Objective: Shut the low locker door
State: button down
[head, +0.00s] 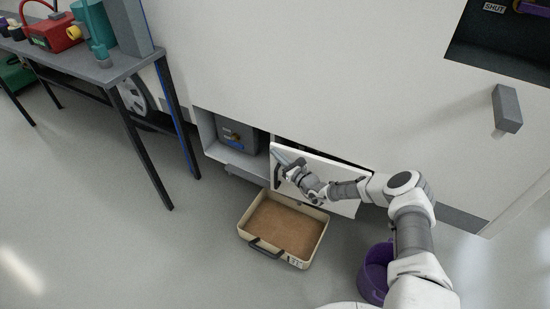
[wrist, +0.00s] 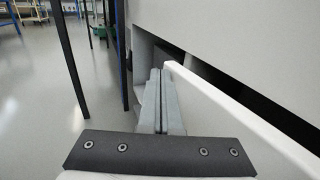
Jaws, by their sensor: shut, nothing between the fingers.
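The low locker door (head: 340,189) is a white panel low on the vehicle's side, standing ajar with a dark gap along its top edge. In the wrist view the door (wrist: 235,117) runs from the middle toward the lower right, with the dark gap between it and the wall. My gripper (head: 279,157) is shut and empty at the door's upper left end, in front of its outer face. In the wrist view its fingers (wrist: 160,100) are together, close beside the door's far end. I cannot tell if they touch it.
An open compartment with a dark blue-grey box (head: 237,137) lies left of the door. A tan open case (head: 241,227) lies on the floor in front. A purple bucket (head: 374,274) stands near my arm. A workbench (head: 112,71) stands at left. The floor left of the case is clear.

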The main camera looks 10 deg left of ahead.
aim_at(281, 150)
jog(key=shift+w+d+m+t+h, duration=0.15)
jog(key=shift+w+m+t+h, duration=0.15)
jog(key=shift+w, duration=0.4)
jog(key=shift+w+d+m+t+h, duration=0.2)
jog(key=shift+w+h, duration=0.1)
jog(key=shift+w, duration=0.5)
jog(key=shift+r, duration=0.1)
